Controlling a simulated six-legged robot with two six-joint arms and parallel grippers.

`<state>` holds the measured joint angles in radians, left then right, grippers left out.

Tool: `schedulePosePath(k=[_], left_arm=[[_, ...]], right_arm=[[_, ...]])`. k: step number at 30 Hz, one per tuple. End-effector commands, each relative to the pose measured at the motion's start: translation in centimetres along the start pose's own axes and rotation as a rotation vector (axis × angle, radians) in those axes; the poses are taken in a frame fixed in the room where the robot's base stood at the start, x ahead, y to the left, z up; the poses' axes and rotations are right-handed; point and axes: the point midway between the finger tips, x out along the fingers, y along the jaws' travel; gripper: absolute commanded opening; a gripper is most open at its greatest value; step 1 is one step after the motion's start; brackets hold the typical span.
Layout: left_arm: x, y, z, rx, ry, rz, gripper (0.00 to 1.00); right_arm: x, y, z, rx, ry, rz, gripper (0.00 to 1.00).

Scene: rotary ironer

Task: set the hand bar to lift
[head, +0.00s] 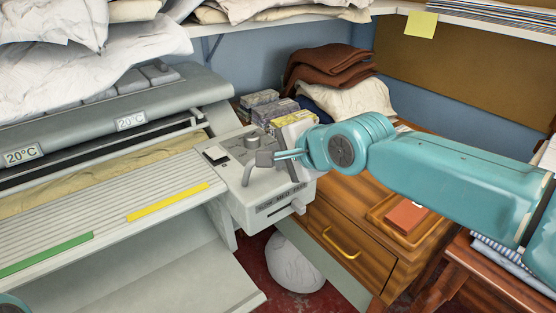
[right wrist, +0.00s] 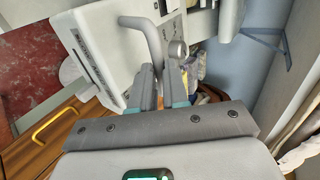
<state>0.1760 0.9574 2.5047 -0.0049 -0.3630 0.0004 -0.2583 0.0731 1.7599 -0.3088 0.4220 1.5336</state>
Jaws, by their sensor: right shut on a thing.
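The hand bar (head: 246,176) is a bent grey rod on the pale control box (head: 268,198) at the right end of the ironer. Its lower part stands up at a slant from the box's near side. In the right wrist view the hand bar (right wrist: 151,36) bends and runs down between the two fingers. My right gripper (head: 277,156) reaches in from the right and is shut on the bar's upper end. The fingers also show in the right wrist view (right wrist: 160,88) and hide that end. My left gripper is out of view.
Knobs and a switch (head: 216,155) sit on the box top close to the bar, with small boxes (head: 293,127) behind. A wooden drawer cabinet (head: 338,238) stands right of the box under my arm. A shelf of linen (head: 270,25) runs overhead.

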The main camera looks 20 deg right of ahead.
Motion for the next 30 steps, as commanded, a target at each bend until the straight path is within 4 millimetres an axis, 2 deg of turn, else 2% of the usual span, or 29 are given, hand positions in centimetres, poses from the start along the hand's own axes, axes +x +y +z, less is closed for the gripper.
schedulePosePath(k=[9,10,12,23,26,30], left_arm=[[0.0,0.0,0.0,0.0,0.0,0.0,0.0],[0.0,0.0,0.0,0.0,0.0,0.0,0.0],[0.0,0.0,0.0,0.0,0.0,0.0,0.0],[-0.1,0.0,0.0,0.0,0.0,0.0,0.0],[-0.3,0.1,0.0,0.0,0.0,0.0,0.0],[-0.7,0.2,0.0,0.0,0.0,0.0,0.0]], right_arm=[[-0.1,0.0,-0.1,0.0,0.001,-0.001,0.0],[-0.1,0.1,-0.1,0.0,0.001,0.0,0.21],[-0.1,0.1,-0.1,0.0,0.001,0.0,0.4],[-0.7,0.1,0.0,0.001,0.0,0.0,0.4],[-2.2,0.0,0.0,0.001,0.0,-0.002,0.4],[-5.7,-0.1,-0.1,0.001,0.001,-0.005,0.4]])
